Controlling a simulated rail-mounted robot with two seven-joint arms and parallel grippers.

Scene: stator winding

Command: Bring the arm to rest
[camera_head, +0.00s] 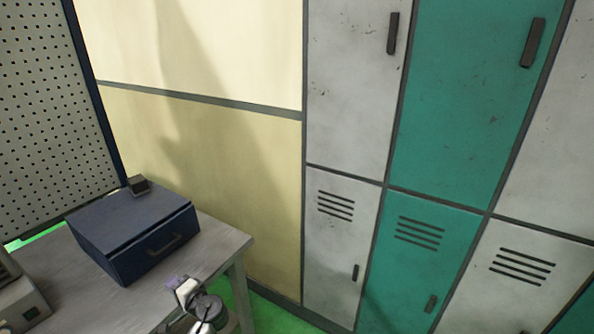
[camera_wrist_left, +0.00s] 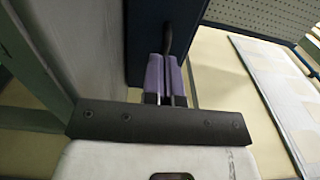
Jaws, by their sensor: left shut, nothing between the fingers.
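My left gripper (camera_head: 177,283) shows at the bottom of the head view, over the front edge of the grey table (camera_head: 105,296). Its purple fingers show close together in the left wrist view (camera_wrist_left: 165,78), shut with nothing between them. In the head view it is in front of a dark blue drawer box (camera_head: 135,237) on the table. In the wrist view the fingertips overlap the box's dark handle (camera_wrist_left: 170,36); I cannot tell whether they touch it. My right gripper is not in view.
A beige device (camera_head: 22,305) stands at the table's left. A perforated panel (camera_head: 50,110) rises behind. Grey and teal lockers (camera_head: 440,110) line the wall at right. Green floor shows between table and lockers.

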